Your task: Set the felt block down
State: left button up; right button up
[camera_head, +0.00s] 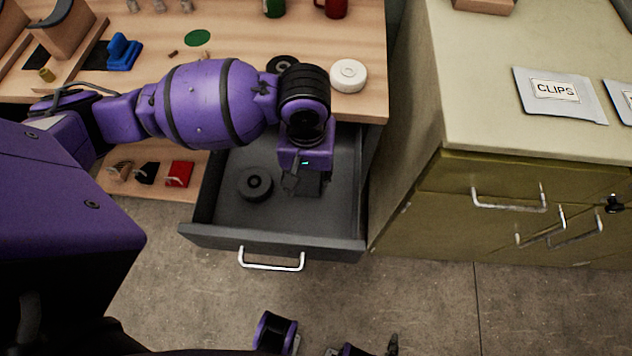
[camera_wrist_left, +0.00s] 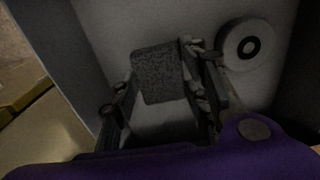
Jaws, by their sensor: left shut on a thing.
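My left gripper (camera_head: 303,190) reaches down into the open grey drawer (camera_head: 225,215), towards its right side. It is shut on the felt block (camera_wrist_left: 158,72), a dark grey speckled square piece between the fingers in the left wrist view. In the head view the block is mostly hidden by the gripper and dark against the drawer. I cannot tell whether it touches the drawer floor. Purple and dark parts of mine show at the bottom edge of the head view, and the state of my right gripper there is unclear.
A dark tape roll (camera_head: 255,184) lies in the drawer, left of my gripper; it also shows in the left wrist view (camera_wrist_left: 249,45). The olive cabinet (camera_head: 420,200) stands close to the drawer's right side.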

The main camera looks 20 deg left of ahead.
aim_at(316, 185)
pick_arm(q)
jog(key=shift+w+d+f, duration=0.3)
jog(key=shift+d+f, duration=0.3)
jog(key=shift+f, duration=0.2)
notch_tip(316, 185, down, 3)
jog(key=shift+d+f+b, duration=0.1)
jog(key=shift+f+b, duration=0.1)
jog(key=shift+b, duration=0.35)
jog(key=o, duration=0.9)
jog(key=shift+f, duration=0.1)
jog(key=shift+o, duration=0.2)
